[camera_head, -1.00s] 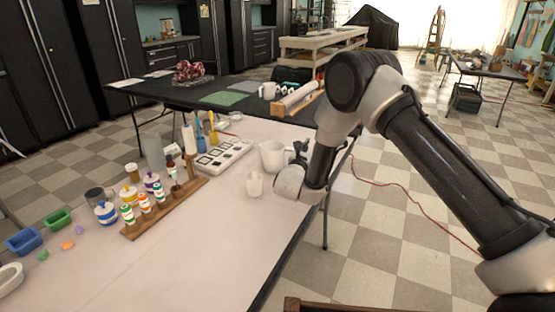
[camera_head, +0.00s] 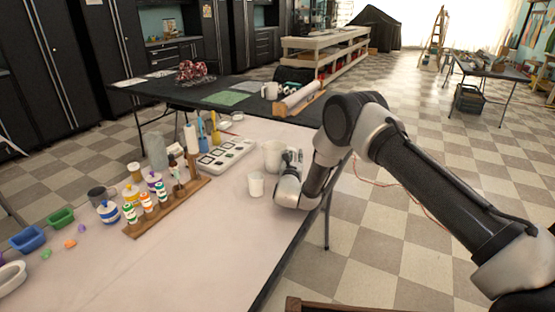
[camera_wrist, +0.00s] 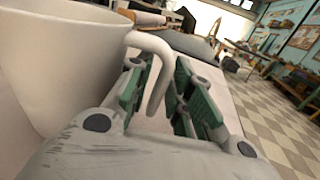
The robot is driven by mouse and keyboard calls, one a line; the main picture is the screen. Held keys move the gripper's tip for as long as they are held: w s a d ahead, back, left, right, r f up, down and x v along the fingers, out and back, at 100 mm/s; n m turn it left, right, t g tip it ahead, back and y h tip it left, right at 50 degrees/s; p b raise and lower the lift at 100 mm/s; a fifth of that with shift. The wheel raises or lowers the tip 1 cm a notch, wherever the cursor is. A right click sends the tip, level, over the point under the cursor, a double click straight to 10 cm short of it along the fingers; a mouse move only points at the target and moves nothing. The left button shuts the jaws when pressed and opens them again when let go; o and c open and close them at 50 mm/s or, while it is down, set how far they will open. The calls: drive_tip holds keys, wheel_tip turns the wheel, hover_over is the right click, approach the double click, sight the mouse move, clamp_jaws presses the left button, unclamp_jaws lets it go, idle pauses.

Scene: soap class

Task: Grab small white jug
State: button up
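A white jug (camera_head: 273,157) stands upright on the pale table near its right edge. In the wrist view the jug (camera_wrist: 60,65) fills the left side, with its handle (camera_wrist: 157,85) pointing toward my gripper. A smaller white cup (camera_head: 256,184) stands just in front of the jug. My gripper (camera_head: 291,158) is beside the jug's right side, low over the table. In the wrist view my gripper (camera_wrist: 165,85) is open, with its green-padded fingers on either side of the handle. A gap shows between handle and right finger; contact with the left finger is unclear.
A white palette tray (camera_head: 226,155) and a wooden rack (camera_head: 165,208) of small bottles stand left of the jug. The table's right edge is close under my arm. A dark table (camera_head: 190,95) with a white mug (camera_head: 270,90) stands behind.

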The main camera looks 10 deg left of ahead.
clamp_jaws()
drive_tip(key=shift+r, duration=0.15)
